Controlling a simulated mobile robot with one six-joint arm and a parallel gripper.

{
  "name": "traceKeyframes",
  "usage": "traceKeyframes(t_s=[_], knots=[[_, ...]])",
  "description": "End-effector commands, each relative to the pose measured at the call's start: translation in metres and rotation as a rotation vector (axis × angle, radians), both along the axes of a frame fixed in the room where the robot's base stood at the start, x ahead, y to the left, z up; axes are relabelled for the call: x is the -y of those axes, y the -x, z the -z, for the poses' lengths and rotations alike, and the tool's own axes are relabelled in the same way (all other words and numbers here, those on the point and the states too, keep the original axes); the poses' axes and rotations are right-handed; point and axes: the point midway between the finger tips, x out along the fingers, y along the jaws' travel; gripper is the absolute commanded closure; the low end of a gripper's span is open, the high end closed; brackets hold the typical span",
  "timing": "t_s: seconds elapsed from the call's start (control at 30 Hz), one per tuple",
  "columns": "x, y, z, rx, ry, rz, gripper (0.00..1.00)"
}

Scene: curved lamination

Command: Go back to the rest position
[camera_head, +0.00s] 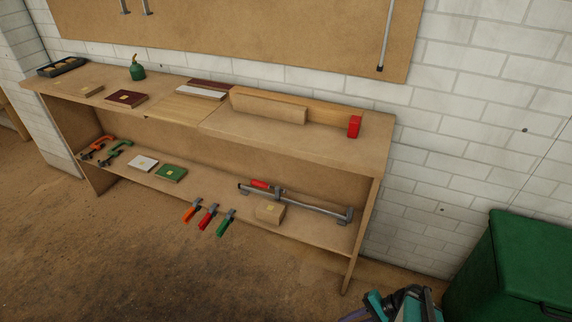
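My gripper (402,306) shows only in part at the bottom edge of the head view, to the right of the workbench's right leg. It is dark with teal parts, and the frame cuts it off. I cannot see whether its fingers are open or shut. Nothing held shows in it. It is apart from the workbench (300,138) and in front of it, low over the floor.
A green bin (505,265) stands at the right, close to my gripper. The lower shelf (215,190) holds several clamps. The floor (150,265) in front is clear.

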Motion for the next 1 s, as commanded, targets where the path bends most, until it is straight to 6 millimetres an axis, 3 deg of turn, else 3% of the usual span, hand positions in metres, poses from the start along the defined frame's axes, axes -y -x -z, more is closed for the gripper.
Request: traceKeyframes(t_s=[0.1,0.4,1.0], knots=[[-0.015,0.013,-0.006,-0.030,0.056,-0.092,0.81],[-0.037,0.044,-0.013,-0.084,0.208,-0.318,0.81],[-0.047,0.084,-0.041,-0.089,0.520,-0.760,0.81]])
